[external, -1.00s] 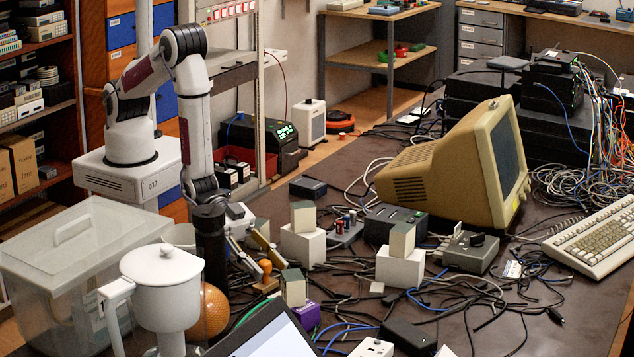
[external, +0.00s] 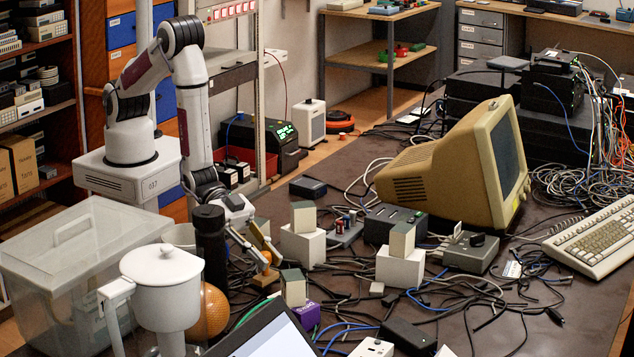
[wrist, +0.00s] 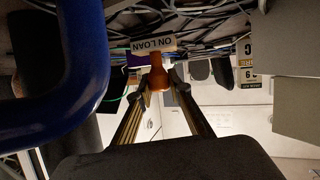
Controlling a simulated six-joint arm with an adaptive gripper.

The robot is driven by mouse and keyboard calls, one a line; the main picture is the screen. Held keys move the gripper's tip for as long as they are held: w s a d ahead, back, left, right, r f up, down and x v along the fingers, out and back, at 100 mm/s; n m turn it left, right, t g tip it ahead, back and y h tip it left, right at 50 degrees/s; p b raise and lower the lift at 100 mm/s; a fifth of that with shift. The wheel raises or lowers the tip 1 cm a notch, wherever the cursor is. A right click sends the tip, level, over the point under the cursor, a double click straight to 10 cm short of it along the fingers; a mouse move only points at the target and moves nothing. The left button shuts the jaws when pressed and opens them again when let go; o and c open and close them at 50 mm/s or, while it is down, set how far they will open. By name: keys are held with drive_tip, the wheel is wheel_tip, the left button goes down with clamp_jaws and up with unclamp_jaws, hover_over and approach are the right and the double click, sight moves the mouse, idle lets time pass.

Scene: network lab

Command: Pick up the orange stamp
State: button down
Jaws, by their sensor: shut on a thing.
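The orange stamp (external: 266,257) stands on the table among cables, just left of a small grey-and-white block. In the wrist view the stamp's rounded orange handle (wrist: 157,76) shows, with its base plate lettered "ON LOAN" (wrist: 140,46) beyond it. My gripper (external: 264,260) is at the stamp's handle, and in the wrist view my gripper (wrist: 159,82) has one finger on each side of it, shut on the handle. The fingers partly hide the stamp in the external view. I cannot tell whether the base is clear of the table.
A dark cylinder (external: 211,245) stands close left of my gripper. An orange ball (external: 208,312) and a white pot (external: 163,285) stand nearer the camera. White blocks with smaller blocks on top (external: 302,246) stand to the right. Loose cables cover much of the table.

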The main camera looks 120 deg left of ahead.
sight(265, 252)
drive_tip(key=shift+r, duration=4)
